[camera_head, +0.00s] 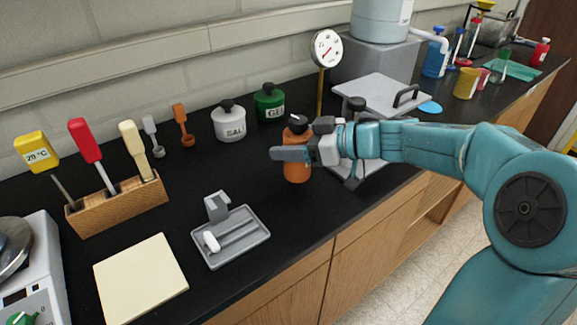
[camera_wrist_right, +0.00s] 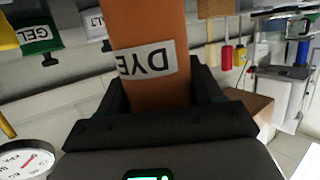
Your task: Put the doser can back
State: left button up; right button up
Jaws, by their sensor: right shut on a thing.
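The doser can is an orange can (camera_head: 297,171) with a dark knobbed top, near the middle of the head view. My right gripper (camera_head: 293,154) reaches in from the right and is shut around its body. In the right wrist view the orange can (camera_wrist_right: 150,25) stands between the two dark fingers and its white DYE label appears upside down. I cannot tell whether its base touches the counter. My left gripper is not in view.
A white SALT jar (camera_head: 229,121) and a green GEL jar (camera_head: 270,102) stand behind the can. A dial gauge (camera_head: 326,49) and a grey press with a plate (camera_head: 376,96) are close on the right. A grey tray (camera_head: 253,237) lies front left; black counter (camera_head: 300,215) between is bare.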

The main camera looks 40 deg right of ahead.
aim_at(290, 165)
jog(key=shift+s+a+f, duration=0.1)
jog(key=shift+f, duration=0.7)
notch_tip(290, 165, down, 4)
jog(key=shift+f, duration=0.1)
jog(key=shift+b, duration=0.3)
jog(key=o, duration=1.1)
jog(key=shift+o, duration=0.2)
